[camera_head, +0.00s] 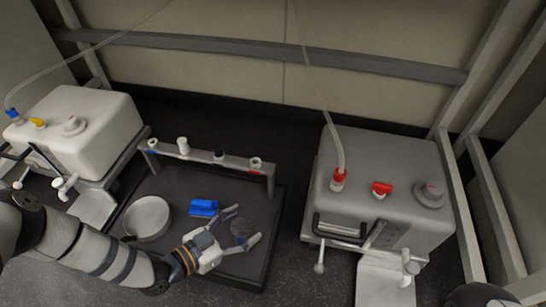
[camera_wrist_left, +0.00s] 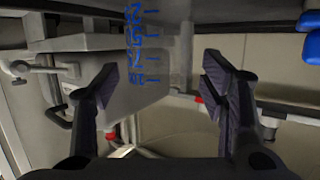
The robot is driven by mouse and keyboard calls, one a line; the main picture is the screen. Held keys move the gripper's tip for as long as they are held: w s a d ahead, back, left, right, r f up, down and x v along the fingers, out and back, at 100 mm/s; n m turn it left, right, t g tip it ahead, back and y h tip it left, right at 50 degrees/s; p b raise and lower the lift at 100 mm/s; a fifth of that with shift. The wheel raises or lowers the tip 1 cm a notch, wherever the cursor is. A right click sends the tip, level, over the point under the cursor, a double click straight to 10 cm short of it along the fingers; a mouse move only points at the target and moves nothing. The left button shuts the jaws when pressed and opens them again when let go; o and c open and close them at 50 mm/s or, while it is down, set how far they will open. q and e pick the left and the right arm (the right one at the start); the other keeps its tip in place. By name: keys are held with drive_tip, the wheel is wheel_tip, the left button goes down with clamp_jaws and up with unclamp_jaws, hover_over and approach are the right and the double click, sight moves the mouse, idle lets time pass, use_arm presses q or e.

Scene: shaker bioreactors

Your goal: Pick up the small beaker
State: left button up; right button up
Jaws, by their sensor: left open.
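The small beaker (camera_head: 241,229) is clear and hard to make out in the head view, standing on the dark tray (camera_head: 272,205). My left gripper (camera_head: 245,225) is low over the tray, with its fingers spread on either side of the beaker. In the left wrist view, blue graduation marks on the beaker (camera_wrist_left: 135,45) show between the two dark fingers of the open left gripper (camera_wrist_left: 160,78). Visible gaps separate the marks from both fingers. Whether either finger touches the clear wall cannot be told. My right gripper is not in view.
A pale round dish (camera_head: 148,217) and a blue object (camera_head: 204,208) sit on the tray close to my left arm. A grey rack (camera_head: 232,160) with small caps spans the tray's back. White bioreactor boxes stand left (camera_head: 85,115) and right (camera_head: 385,195).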

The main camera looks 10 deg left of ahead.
use_arm(q)
drive_tip(key=c, duration=1.1)
